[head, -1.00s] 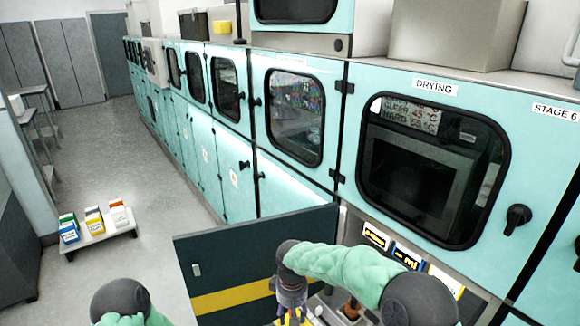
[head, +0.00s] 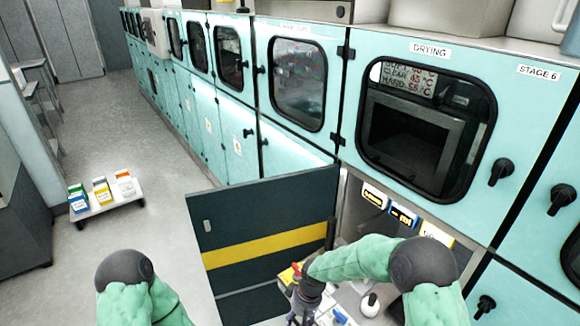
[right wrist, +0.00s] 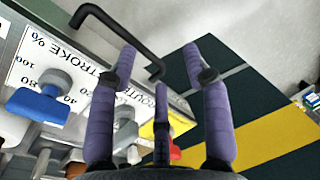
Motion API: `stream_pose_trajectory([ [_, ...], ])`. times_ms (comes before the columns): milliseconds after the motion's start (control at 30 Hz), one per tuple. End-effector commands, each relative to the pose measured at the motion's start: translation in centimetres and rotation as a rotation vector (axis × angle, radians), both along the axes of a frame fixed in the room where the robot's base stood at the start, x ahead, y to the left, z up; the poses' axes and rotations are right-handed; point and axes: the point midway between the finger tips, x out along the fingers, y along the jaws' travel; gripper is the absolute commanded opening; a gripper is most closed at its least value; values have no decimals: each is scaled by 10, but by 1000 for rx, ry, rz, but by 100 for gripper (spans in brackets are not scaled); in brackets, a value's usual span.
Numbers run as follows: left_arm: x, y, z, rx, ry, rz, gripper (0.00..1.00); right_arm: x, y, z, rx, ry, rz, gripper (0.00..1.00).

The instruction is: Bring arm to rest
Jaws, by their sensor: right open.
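My right arm, in a green sleeve, reaches in from the lower right of the head view. Its gripper (head: 303,308) hangs low in front of the open cabinet, partly cut off by the bottom edge. In the right wrist view the gripper (right wrist: 160,62) has its purple fingers spread, with nothing held between them. Behind the fingers are a control panel (right wrist: 22,75) marked "STROKE %", a blue knob (right wrist: 40,104) and a black bar handle (right wrist: 118,35). Of my left arm (head: 135,290) only a dark joint and green sleeve show; its gripper is out of frame.
An open dark door (head: 268,230) with a yellow stripe stands beside my right gripper. Teal cabinets (head: 290,85) with windows run along the wall, including a "DRYING" unit (head: 425,125). A low cart (head: 108,207) with coloured boxes stands left on open floor.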

Motion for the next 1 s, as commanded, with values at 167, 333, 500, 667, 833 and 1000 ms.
stream_pose_trajectory([
  [167, 0, 0, 0, 0, 0, 0, 40, -52, -19, -59, 82, 50, -150, 49],
  [333, 0, 0, 0, 0, 0, 0, 40, -109, -38, -100, 142, 77, -341, 49],
  [500, 0, 0, 0, 0, 0, 0, 40, -164, -57, -121, 158, 86, -518, 49],
  [667, 0, 0, 0, 0, 0, 0, 40, -195, -68, -126, 150, 87, -618, 49],
  [833, 0, 0, 0, 0, 0, 0, 40, -203, -72, -127, 146, 83, -647, 49],
  [1000, 0, 0, 0, 0, 0, 0, 40, -203, -71, -127, 147, 82, -646, 49],
])
